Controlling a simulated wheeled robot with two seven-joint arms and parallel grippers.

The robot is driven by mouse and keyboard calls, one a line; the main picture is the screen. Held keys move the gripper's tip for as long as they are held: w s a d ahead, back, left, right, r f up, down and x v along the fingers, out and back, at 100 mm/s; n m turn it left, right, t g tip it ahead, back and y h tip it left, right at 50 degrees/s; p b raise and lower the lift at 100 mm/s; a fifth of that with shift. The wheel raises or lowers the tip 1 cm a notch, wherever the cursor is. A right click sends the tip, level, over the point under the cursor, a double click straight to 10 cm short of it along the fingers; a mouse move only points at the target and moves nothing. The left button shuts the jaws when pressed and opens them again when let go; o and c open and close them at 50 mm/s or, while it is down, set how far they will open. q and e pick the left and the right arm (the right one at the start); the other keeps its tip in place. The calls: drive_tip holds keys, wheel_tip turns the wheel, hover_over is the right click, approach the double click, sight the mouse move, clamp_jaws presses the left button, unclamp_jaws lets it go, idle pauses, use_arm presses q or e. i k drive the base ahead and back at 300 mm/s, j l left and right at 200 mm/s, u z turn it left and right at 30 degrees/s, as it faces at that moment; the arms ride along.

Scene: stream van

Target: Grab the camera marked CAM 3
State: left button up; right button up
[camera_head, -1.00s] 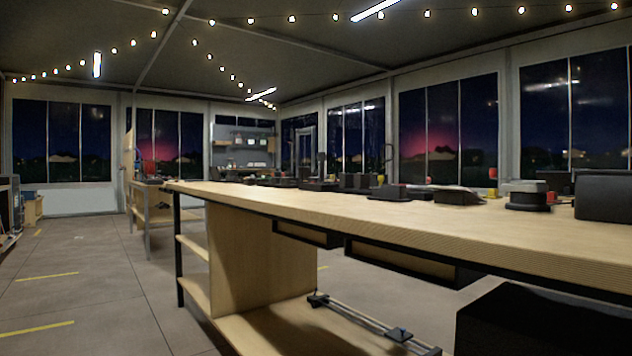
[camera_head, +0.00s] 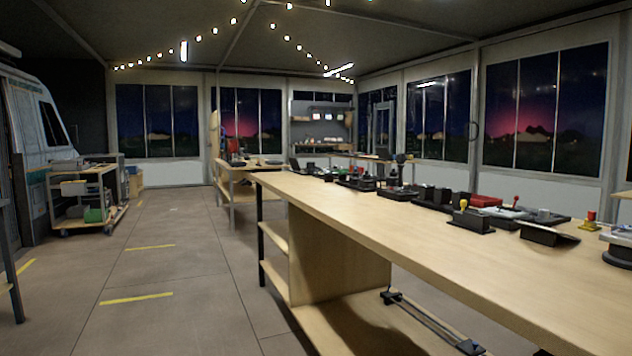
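No camera with a readable CAM 3 mark shows. Several small dark devices (camera_head: 432,197) stand along the far side of the long wooden table (camera_head: 400,224); they are too small to tell whether one is a camera. Neither of my grippers is in view.
The long table fills the right side, with a slider rail (camera_head: 430,320) on its lower shelf. A second bench (camera_head: 235,177) stands beyond it. At left are a loaded cart (camera_head: 85,200) and a white van (camera_head: 38,120). The floor (camera_head: 170,265) between, with yellow strips, is clear.

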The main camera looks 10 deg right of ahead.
sight(392, 180)
drive_tip(key=i+j+u, duration=0.3)
drive_tip(key=i, duration=0.25)
drive_tip(key=i+u, duration=0.3)
drive_tip(key=i, duration=5.6)
drive_tip(key=i+l+z, duration=0.15)
drive_tip(key=i, duration=0.6)
drive_tip(key=i+z, duration=0.15)
drive_tip(key=i, duration=0.65)
drive_tip(key=i+l+z, duration=0.1)
drive_tip(key=i+z, duration=0.2)
drive_tip(key=z, duration=0.15)
drive_tip(key=i+z, duration=0.4)
drive_tip(key=i+j+z, duration=0.1)
drive_tip(key=i+z, duration=0.15)
drive_tip(key=z, duration=0.2)
drive_tip(key=i+l+z, duration=0.15)
drive_tip(key=i+z, duration=1.15)
drive_tip(key=i, duration=0.8)
drive_tip(key=i+z, duration=0.15)
drive_tip(key=i, duration=0.85)
drive_tip(key=i+z, duration=0.25)
drive_tip(key=i, duration=0.4)
drive_tip(key=i+j+z, duration=0.25)
drive_tip(key=i, duration=0.35)
